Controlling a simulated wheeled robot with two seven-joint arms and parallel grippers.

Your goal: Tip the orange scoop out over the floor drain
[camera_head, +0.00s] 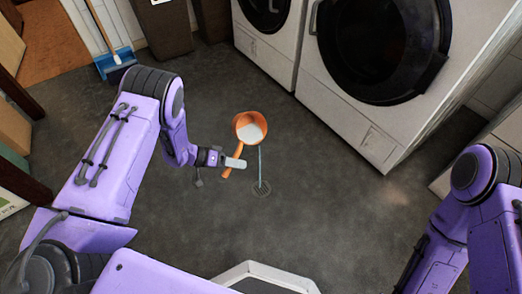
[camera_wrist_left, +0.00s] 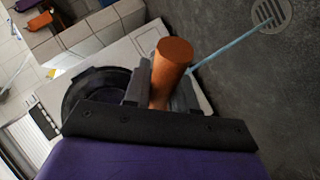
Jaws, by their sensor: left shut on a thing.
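The orange scoop (camera_head: 249,122) is held up over the dark floor in the head view, with pale white contents showing inside its bowl. My left gripper (camera_head: 234,162) is shut on the scoop's handle. In the left wrist view, the orange handle (camera_wrist_left: 172,62) stands between the fingers and the bowl is hidden. The round slotted floor drain (camera_head: 261,189) lies just below the scoop in the head view, and it also shows at the top right of the wrist view (camera_wrist_left: 270,13). A thin pale-blue streak (camera_head: 260,160) runs between scoop and drain. My right gripper is out of view.
Two white front-loading machines (camera_head: 345,125) stand at the back and right. A blue dustpan with a broom (camera_head: 115,62) and a dark bin (camera_head: 165,27) are at the back left. The grey floor around the drain is clear.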

